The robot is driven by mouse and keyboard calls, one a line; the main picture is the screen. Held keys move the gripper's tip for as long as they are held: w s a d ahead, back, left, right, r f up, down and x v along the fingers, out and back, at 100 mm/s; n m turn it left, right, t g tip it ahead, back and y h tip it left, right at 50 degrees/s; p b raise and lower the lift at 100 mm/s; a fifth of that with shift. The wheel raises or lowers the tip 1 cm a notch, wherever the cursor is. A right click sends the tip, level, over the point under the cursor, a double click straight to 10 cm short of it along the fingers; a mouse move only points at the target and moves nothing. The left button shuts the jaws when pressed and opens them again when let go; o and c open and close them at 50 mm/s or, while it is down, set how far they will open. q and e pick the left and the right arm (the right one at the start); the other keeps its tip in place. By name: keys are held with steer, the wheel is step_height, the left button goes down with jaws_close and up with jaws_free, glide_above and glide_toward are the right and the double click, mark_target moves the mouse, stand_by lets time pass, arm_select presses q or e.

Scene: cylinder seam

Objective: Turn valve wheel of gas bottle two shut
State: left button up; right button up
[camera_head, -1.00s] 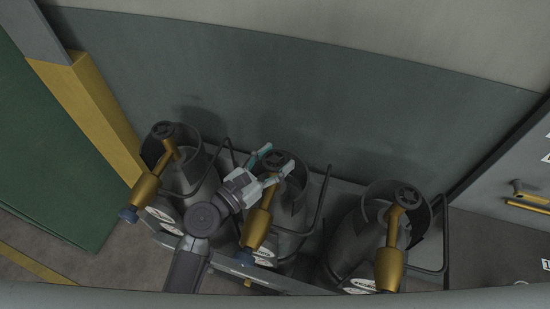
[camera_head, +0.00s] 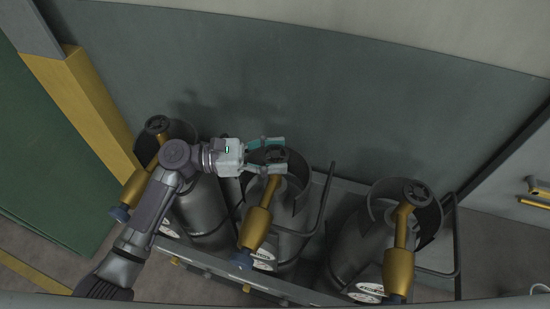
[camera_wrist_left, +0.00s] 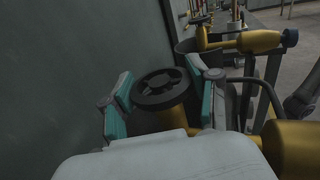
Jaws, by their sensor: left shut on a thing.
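Three dark gas bottles stand in a row, each with a brass valve and a dark wheel on top. The middle bottle's valve wheel (camera_head: 276,156) lies between the fingers of my left gripper (camera_head: 268,157), which reaches it from the left. In the left wrist view the spoked wheel (camera_wrist_left: 160,88) sits between the two teal-padded fingers of the gripper (camera_wrist_left: 163,98), which is shut on it. The middle bottle's brass valve body (camera_head: 256,226) points down towards the front. My right gripper is not in view.
The left bottle (camera_head: 205,208) is partly under my left arm. The right bottle's wheel (camera_head: 417,192) stands clear; a neighbouring brass valve (camera_wrist_left: 255,42) shows beyond in the wrist view. Dark collars surround the valves. A grey wall (camera_head: 330,95) rises close behind.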

mark_target(275, 154)
arm_select(q)
steer(key=shift+m+g+y+b, duration=0.2)
steer(key=shift+m+g+b, duration=0.4)
steer(key=shift+m+g, duration=0.8)
steer(key=shift+m+g+y+b, duration=0.2)
steer(key=shift+m+g+b, duration=0.5)
steer(key=shift+g, duration=1.3)
steer(key=o, duration=1.2)
step_height(275, 154, up, 10)
steer(key=shift+r, duration=0.1)
